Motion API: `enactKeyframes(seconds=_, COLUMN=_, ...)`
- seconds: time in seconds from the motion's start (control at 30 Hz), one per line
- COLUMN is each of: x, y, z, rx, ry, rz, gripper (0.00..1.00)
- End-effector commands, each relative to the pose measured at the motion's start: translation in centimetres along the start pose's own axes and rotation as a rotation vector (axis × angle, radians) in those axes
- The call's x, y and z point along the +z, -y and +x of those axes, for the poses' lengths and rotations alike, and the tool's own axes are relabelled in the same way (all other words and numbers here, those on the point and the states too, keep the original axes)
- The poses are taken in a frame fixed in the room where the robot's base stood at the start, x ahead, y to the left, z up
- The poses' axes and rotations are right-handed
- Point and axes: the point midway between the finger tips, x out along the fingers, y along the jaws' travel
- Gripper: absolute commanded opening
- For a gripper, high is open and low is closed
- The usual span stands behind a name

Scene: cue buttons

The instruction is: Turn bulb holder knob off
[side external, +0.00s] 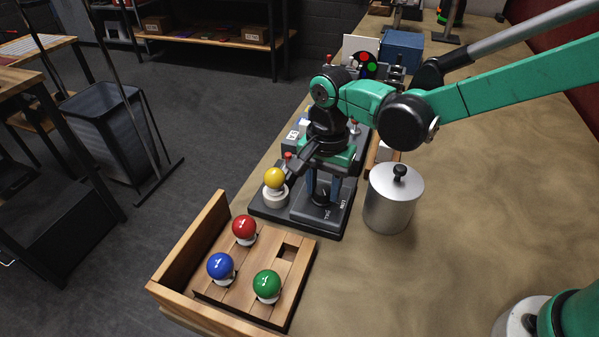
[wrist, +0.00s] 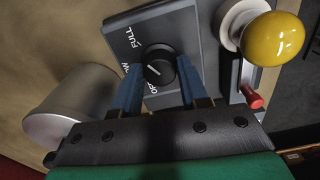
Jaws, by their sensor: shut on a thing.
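The bulb holder is a dark grey box (side external: 341,214) with a yellow bulb (side external: 274,179) in a white socket at its left. The bulb also shows in the wrist view (wrist: 274,39). The black round knob (wrist: 160,63) sits on its panel, beside the labels FULL, LOW and OFF. The knob's white mark points to the lower left in the wrist view, on the LOW and OFF side; its exact setting is hard to tell. My gripper (side external: 322,192) points down over the panel, its two blue fingers shut on the knob from both sides.
A silver canister (side external: 392,203) with a black knob stands close to the right of the holder. A wooden tray (side external: 187,240) in front holds red (side external: 244,228), blue (side external: 220,266) and green (side external: 266,284) bulbs. A red-tipped lever (wrist: 252,97) is near the yellow bulb. The right tabletop (side external: 480,200) is clear.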

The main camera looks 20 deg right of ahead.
Motion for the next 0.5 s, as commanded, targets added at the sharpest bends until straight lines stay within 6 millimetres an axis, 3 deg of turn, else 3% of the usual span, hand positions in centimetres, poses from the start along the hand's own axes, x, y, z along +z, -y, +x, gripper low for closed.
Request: enactKeyframes(seconds=0.5, x=-0.01, y=0.0, z=-0.05, rx=0.001, ry=0.001, rz=-0.372, gripper=0.0)
